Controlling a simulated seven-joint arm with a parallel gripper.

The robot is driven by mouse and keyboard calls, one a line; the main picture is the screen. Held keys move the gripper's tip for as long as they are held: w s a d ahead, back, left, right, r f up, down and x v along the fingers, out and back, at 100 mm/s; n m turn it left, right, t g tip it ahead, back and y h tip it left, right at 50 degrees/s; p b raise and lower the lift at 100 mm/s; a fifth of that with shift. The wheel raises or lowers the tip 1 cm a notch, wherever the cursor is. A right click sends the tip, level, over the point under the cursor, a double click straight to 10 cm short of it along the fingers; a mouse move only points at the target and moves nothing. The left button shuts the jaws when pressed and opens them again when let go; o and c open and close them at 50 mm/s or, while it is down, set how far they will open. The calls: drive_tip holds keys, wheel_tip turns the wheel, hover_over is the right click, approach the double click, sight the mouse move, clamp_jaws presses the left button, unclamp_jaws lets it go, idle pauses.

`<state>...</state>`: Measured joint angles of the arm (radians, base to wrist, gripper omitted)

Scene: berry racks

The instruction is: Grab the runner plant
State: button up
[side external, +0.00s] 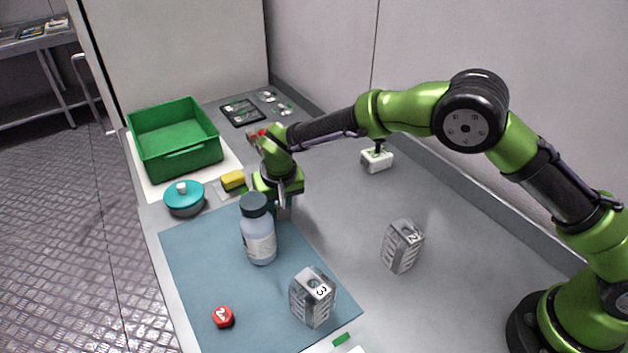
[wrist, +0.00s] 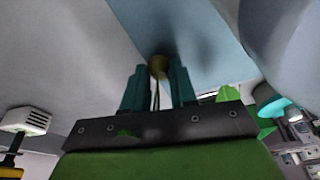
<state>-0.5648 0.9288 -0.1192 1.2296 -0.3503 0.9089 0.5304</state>
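My gripper (wrist: 158,80) points down at the mat's far right edge, behind the bottle, which partly hides it in the side view (side external: 283,208). Its two teal fingers stand a small gap apart. A small olive-brown round thing with thin strands (wrist: 158,66) shows between the fingertips in the wrist view. It may be the runner plant, but it is too small and dark to be sure. I cannot tell whether the fingers press on it. No clear plant shows in the side view.
A bottle with a dark cap (side external: 260,240) stands close to my gripper on the blue mat (side external: 195,265). Numbered grey blocks (side external: 312,297) (side external: 402,247), a red piece (side external: 222,317), a teal-lidded pot (side external: 184,200), a yellow sponge (side external: 232,180) and a green crate (side external: 180,165) are around.

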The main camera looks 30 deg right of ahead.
clamp_jaws()
